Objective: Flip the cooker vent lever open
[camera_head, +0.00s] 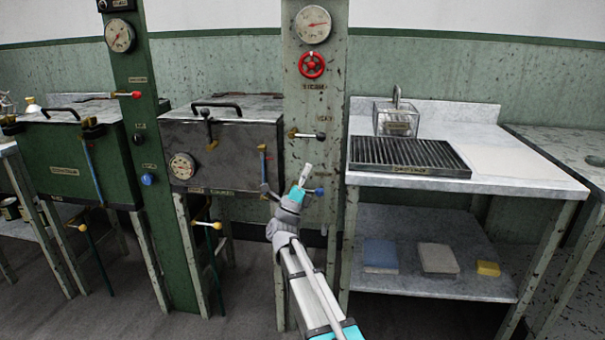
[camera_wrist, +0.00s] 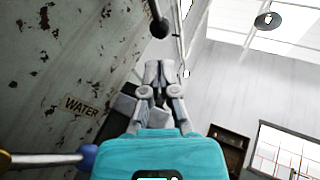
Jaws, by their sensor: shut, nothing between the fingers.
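The cooker appears to be the grey metal box (camera_head: 225,145) left of the post in the head view, with a hinged lid and black handle. A small dark knob (camera_head: 265,188) shows at its lower right and may belong to the vent lever; its setting is unclear. My gripper (camera_head: 306,172) is shut and empty, pointing up in front of the post, right of the cooker. In the wrist view the fingers (camera_wrist: 160,72) are closed together. A black ball-ended lever (camera_wrist: 159,27) shows just beyond their tips, apart from them in the picture; I cannot tell the depth.
A blue-knobbed water lever (camera_head: 319,191) is close beside my gripper; its blue end (camera_wrist: 88,156) shows in the wrist view. A yellow-and-black lever (camera_head: 307,135) and a red handwheel (camera_head: 312,65) are above on the post. A bench (camera_head: 500,175) with a grate stands to the right.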

